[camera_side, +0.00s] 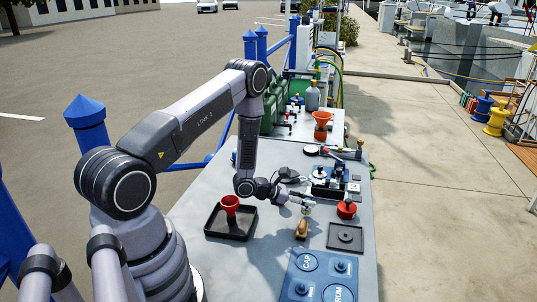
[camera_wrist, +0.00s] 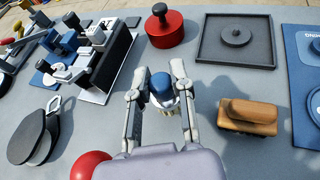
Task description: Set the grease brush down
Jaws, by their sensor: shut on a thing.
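My gripper (camera_wrist: 160,80) is shut on a small blue-topped piece with a pale lower part (camera_wrist: 162,90), which I take to be the grease brush. Its fingers stand on either side of the piece. In the side view, my gripper (camera_side: 302,200) is low over the grey table, and the held piece (camera_side: 307,209) looks small and pale below it. I cannot tell whether its lower end touches the table. A brown wooden block with a raised grip (camera_wrist: 248,115) stands to the right of my fingers; it also shows in the side view (camera_side: 301,229).
A red pot with a black knob (camera_wrist: 165,27) and a square black tray with a disc (camera_wrist: 206,50) stand beyond my gripper. A blue labelled board (camera_side: 318,276) lies nearer the front. Bare table surrounds the fingers.

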